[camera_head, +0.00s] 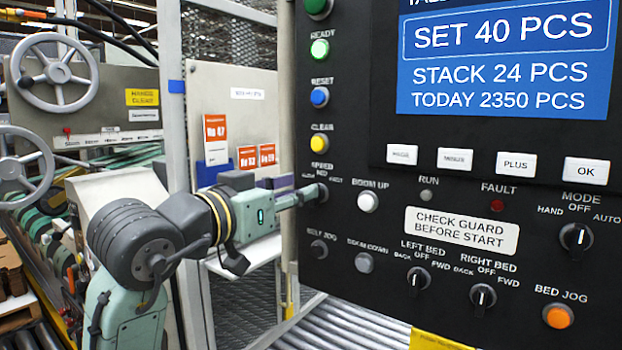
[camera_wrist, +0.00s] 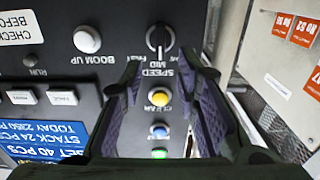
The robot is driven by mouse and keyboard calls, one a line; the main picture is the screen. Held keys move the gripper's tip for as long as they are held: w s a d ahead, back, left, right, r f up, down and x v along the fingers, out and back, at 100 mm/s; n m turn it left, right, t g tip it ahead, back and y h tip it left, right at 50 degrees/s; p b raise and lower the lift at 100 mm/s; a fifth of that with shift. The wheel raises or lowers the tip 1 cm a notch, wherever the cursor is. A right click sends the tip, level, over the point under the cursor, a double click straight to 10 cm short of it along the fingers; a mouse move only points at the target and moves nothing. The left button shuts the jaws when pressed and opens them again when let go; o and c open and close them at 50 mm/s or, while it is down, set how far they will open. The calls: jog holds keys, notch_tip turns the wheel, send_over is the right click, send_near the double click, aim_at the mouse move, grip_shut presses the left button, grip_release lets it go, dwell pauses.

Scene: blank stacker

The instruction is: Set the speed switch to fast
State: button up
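The speed switch is a black rotary knob (camera_wrist: 158,38) on the dark control panel, labelled SPEED, with MID and FAST readable in the upside-down wrist view. Its white pointer appears to point at MID. In the head view the knob (camera_head: 322,191) is partly hidden by my gripper (camera_head: 306,195), which reaches it from the left. In the wrist view my gripper (camera_wrist: 160,78) has its two dark purple fingers apart, with nothing between them. The fingertips lie either side of the knob's line, just short of it in the picture; whether they touch it I cannot tell.
The yellow CLEAR button (camera_head: 319,143), blue RESET button (camera_head: 320,97) and green READY lamp (camera_head: 319,49) sit above the switch. The white BOOM UP button (camera_head: 368,201) is close beside it. A screen (camera_head: 505,60) fills the upper right.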

jog(key=shift+p+x, duration=0.45)
jog(key=shift+x, duration=1.85)
grip_shut()
